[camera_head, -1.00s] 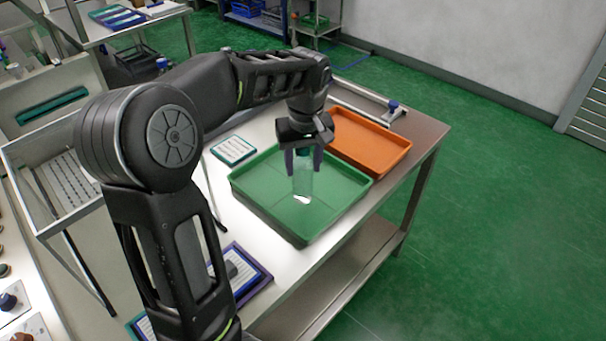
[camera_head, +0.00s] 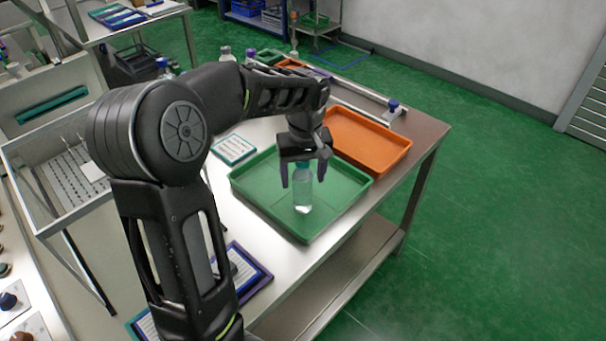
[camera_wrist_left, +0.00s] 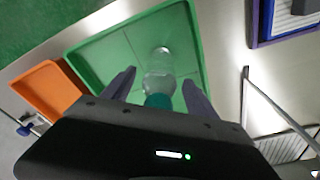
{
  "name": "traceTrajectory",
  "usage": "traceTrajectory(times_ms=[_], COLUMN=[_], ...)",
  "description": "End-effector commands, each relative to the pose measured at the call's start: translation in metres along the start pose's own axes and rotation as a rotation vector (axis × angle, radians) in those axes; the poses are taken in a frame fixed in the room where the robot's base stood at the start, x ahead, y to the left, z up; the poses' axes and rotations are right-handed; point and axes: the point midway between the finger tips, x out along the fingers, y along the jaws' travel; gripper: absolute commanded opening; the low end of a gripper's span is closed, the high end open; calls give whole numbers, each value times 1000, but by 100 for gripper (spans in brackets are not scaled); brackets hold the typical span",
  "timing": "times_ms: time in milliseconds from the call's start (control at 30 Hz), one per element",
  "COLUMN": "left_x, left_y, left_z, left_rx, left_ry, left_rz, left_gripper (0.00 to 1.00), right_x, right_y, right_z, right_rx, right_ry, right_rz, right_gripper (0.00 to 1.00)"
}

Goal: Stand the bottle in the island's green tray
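The clear bottle (camera_head: 303,190) with a teal cap stands upright on the floor of the green tray (camera_head: 262,205), near its middle. My left gripper (camera_head: 303,180) is above the tray with its fingers apart on either side of the bottle's upper part. In the left wrist view, the bottle (camera_wrist_left: 159,72) lies between the spread fingers (camera_wrist_left: 158,90), with a gap visible on both sides. The green tray (camera_wrist_left: 100,52) is behind it in that view. My right gripper is not in view.
An orange tray (camera_head: 366,140) sits beside the green tray on the steel table. A small framed card (camera_head: 233,149) lies to the left, and a purple-edged board (camera_head: 245,272) lies nearer. A post with a blue knob (camera_head: 393,106) stands at the far right. Green floor is clear to the right.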

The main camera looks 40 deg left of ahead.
Motion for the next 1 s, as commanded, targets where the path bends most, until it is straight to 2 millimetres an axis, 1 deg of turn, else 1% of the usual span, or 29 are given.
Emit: traceTrajectory(times_ms=[267,333,433,567,800,900,1000], left_x=[-2,-6,-13,-33,-84,-102,-115], left_y=[0,0,1,1,1,1,1], left_z=[0,-1,-1,-1,-1,-1,-1], left_rx=[0,0,1,1,0,0,1], left_ry=[0,1,2,4,4,4,2], left_rz=[0,0,2,4,3,3,1], left_gripper=[68,68,68,68,68,68,68], right_x=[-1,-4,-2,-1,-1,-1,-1], right_y=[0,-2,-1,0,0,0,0], right_z=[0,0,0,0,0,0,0], right_rx=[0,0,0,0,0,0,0], right_ry=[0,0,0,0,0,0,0], right_rz=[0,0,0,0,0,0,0], right_gripper=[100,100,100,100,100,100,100])
